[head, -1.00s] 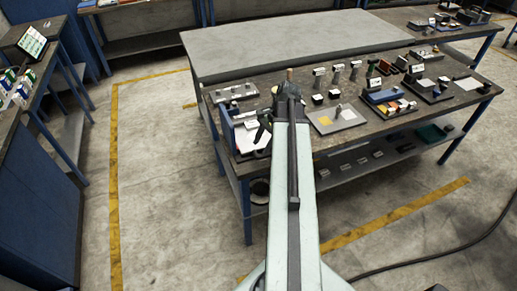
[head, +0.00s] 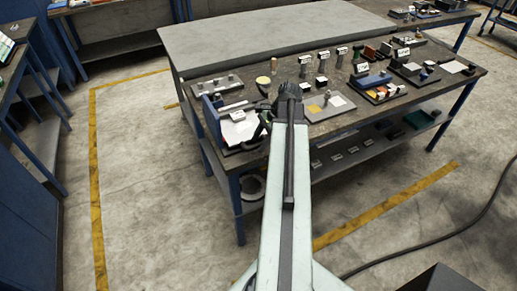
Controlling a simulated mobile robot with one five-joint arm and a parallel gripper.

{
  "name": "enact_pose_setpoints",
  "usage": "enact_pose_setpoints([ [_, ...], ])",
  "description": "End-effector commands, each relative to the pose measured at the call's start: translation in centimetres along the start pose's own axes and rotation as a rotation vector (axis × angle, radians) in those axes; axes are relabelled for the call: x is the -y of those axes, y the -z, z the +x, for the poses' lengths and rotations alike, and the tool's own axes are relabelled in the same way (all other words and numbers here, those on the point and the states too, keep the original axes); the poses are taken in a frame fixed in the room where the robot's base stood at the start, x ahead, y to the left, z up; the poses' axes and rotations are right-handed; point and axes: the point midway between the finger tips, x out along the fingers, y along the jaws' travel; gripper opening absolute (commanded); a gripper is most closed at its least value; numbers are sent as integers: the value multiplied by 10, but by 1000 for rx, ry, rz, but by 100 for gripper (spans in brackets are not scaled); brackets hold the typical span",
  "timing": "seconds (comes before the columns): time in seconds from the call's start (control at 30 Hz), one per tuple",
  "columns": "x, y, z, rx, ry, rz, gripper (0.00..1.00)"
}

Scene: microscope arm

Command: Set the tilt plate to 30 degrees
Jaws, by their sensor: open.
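A blue upright frame (head: 212,119) with a tilted white plate (head: 240,127) stands at the near left corner of the workbench. It looks like the tilt plate, but its angle marks are too small to read. My gripper (head: 267,114) is dark and sits at the far end of my raised arm, just right of the white plate in the picture. Its jaws are open and seem empty. Whether it touches the plate cannot be told. My arm hides part of the bench front behind it.
The workbench (head: 270,38) has a clear grey rear surface. A grey board (head: 318,109) lies right of my arm, with several small posts and labelled fixtures beyond. A pale disc (head: 263,81) and a grey strip fixture (head: 221,85) lie behind the plate. A cable (head: 440,236) crosses the floor.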

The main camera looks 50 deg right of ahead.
Motion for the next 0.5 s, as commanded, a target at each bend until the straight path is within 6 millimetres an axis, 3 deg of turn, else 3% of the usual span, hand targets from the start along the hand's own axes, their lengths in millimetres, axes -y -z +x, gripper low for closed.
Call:
enact_pose_setpoints([
  [0.23, 0, -1, 2, 0, 0, 0, 41],
  [0.4, 1, -1, 2, 0, 0, -1, 0],
  [0.5, 1, -1, 2, 0, 0, -1, 0],
])
